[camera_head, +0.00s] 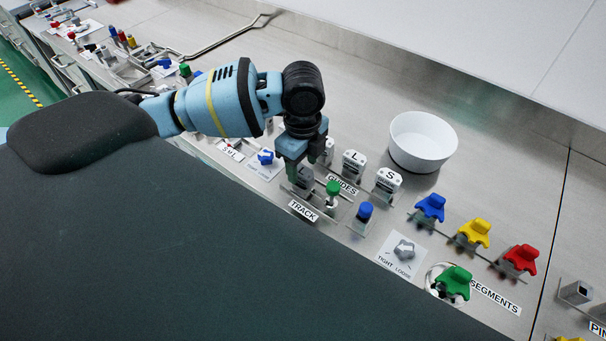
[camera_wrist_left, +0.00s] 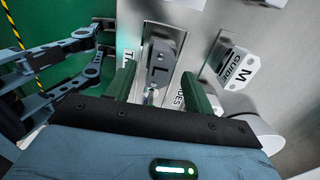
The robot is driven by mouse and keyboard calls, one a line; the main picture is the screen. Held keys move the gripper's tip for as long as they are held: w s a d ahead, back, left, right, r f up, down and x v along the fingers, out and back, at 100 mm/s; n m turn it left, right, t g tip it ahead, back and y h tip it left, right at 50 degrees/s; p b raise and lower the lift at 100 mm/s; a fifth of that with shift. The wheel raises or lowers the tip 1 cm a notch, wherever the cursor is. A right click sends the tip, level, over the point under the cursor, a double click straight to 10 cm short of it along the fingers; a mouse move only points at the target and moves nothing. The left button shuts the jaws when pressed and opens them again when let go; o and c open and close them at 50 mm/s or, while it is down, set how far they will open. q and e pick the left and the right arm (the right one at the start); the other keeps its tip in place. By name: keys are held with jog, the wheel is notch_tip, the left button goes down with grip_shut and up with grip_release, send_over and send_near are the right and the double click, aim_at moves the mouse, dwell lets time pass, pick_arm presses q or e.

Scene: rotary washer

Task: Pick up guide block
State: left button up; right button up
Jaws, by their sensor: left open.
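My left gripper (camera_head: 303,160) points down over the TRACK plate, open; its two green fingers show in the left wrist view (camera_wrist_left: 160,80). A grey block (camera_wrist_left: 160,62) with a letter like L lies between and beyond the fingers there, with clear gaps on both sides. In the head view a grey block (camera_head: 303,180) shows just below the fingers. White guide blocks marked L (camera_head: 354,162) and S (camera_head: 388,180) stand to the right of the gripper. A white block marked M GUIDE (camera_wrist_left: 240,68) shows in the left wrist view. My right gripper is in neither view.
A green-topped piece (camera_head: 333,188) and a blue-topped piece (camera_head: 365,211) stand close to the gripper's right. A white bowl (camera_head: 422,142) sits behind the guides. Blue, yellow, red and green segments (camera_head: 430,206) are farther right. The bench behind the gripper is mostly bare.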

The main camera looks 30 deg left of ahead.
pick_arm(q)
jog(key=shift+f, duration=1.4)
jog(key=shift+c, duration=0.3)
grip_shut()
